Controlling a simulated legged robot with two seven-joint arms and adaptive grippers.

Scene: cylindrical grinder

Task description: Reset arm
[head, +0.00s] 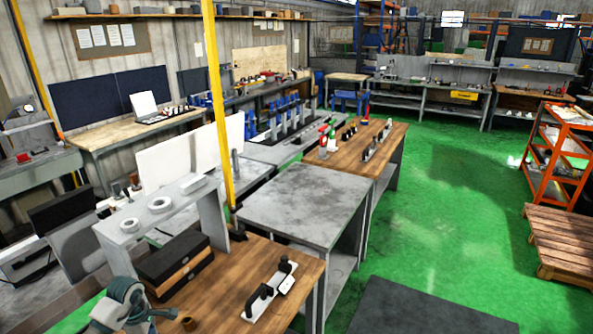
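Neither of my grippers shows in the head view, and I see no clear part of my arms. No cylindrical grinder can be made out for certain. The nearest work surface is a wooden-topped bench (225,283) at the lower middle. On it a pale plate with black knobs or handles (268,290) lies near the right edge. A teal and grey object (124,306), cut by the bottom edge, stands at the lower left; I cannot tell what it is.
A grey metal table (305,205) and another wooden bench (375,145) with bottles stand behind. A yellow post (215,100) rises at the middle left. An orange shelf cart (550,150) and wooden pallet (560,240) stand right. Green floor (450,220) is open between; a dark mat (425,308) lies in front.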

